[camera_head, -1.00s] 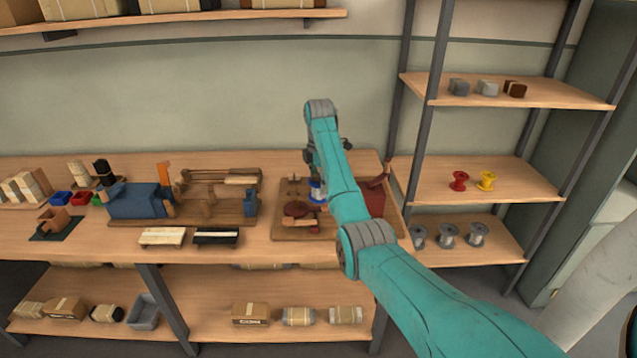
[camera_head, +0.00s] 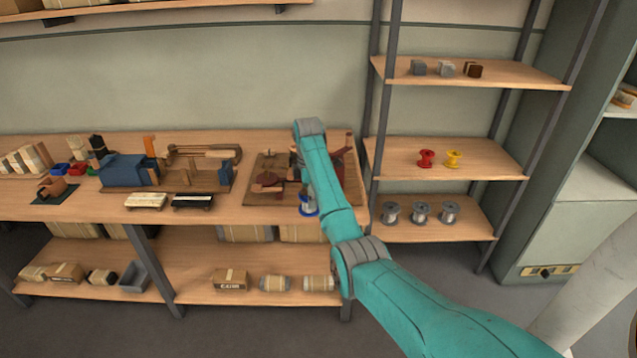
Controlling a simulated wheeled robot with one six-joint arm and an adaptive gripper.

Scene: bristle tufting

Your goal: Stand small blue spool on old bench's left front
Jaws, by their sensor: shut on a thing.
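The small blue spool (camera_head: 309,206) shows at the left edge of my teal arm, in front of the right-hand brown work board. My gripper (camera_head: 305,192) is shut on it, though the arm hides most of the fingers. The spool looks held off the surface near the table's front edge; its exact height is hard to tell. The right-hand brown board (camera_head: 232,199) carries dark wooden pieces and a reddish-brown block, partly behind the arm. A second board (camera_head: 122,190) to the left carries a blue machine (camera_head: 127,171) and wooden frames. I cannot tell which board is the old bench.
A cream block (camera_head: 146,201) and a black one (camera_head: 193,202) lie at the table's front. The rack on the right holds a red spool (camera_head: 426,159), a yellow spool (camera_head: 453,159) and grey spools (camera_head: 421,213). Packages sit on the lower shelf (camera_head: 190,290).

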